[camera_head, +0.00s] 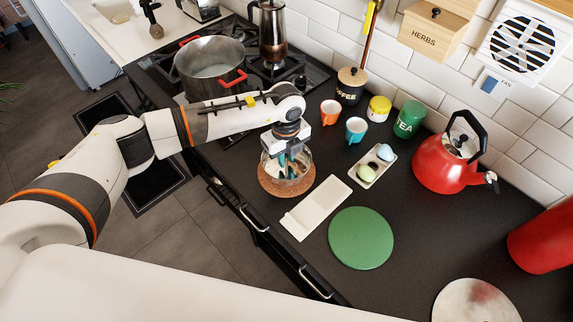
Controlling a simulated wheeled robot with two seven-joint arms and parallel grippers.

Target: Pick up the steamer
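A round, clear, glass-like vessel (303,176) stands on a round cork mat (268,185) near the counter's front edge. It looks like the steamer, but I cannot be sure. My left gripper (286,160) points down from above, with its dark and teal fingertips at the vessel's middle. The gripper and its wrist hide part of the vessel. The fingers look close together, but whether they are apart or shut on some part of the vessel cannot be made out. My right gripper is not in view.
A white slab (316,207) and a green round board (361,238) lie to the right. Cups (355,129), a small tray (371,165) and canisters (409,119) stand behind. A red kettle (450,165) is at right. A steel pot (209,66) sits on the hob.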

